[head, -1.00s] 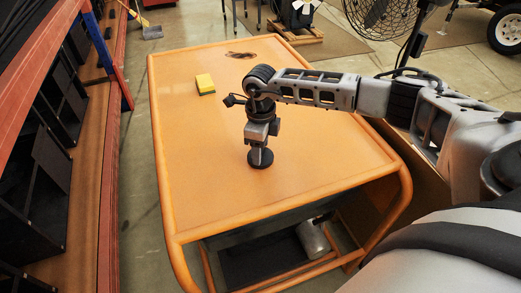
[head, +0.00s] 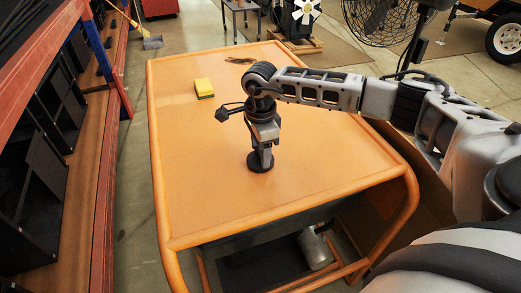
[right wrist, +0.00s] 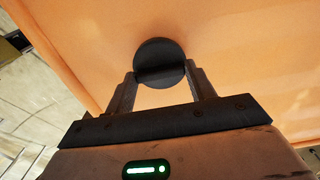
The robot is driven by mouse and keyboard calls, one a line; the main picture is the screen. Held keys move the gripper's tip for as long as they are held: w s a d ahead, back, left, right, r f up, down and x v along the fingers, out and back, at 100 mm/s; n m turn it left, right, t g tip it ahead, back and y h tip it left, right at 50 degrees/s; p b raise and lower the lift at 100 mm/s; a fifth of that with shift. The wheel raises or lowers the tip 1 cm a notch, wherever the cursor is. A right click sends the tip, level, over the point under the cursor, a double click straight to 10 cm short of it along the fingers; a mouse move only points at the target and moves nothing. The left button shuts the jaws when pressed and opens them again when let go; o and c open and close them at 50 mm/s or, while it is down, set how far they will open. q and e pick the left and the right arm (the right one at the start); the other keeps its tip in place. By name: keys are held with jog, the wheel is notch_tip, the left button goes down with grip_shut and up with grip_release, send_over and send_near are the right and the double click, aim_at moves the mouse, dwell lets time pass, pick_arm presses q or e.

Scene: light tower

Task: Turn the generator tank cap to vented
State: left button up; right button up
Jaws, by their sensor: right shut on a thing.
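The generator's orange tank top (head: 205,190) fills the middle of the head view. The black round tank cap (head: 260,165) stands on it towards the front. My right gripper (head: 261,157) points down onto the cap and is shut on it. In the right wrist view the two fingers (right wrist: 160,74) press on either side of the raised bar across the black cap (right wrist: 158,52). Any vent marking on the cap is not readable. My left gripper is in neither view.
A yellow and green sponge (head: 204,88) lies on the tank top, left of my right arm. A dark oval mark (head: 240,60) is near the far edge. Shelving (head: 85,150) stands at the left, and a large fan (head: 382,22) stands at the back right.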

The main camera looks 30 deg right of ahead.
jog(key=shift+r, duration=0.1)
dwell(0.3)
jog(key=o, duration=1)
notch_tip(320, 180, up, 16)
jog(key=shift+f, duration=0.1)
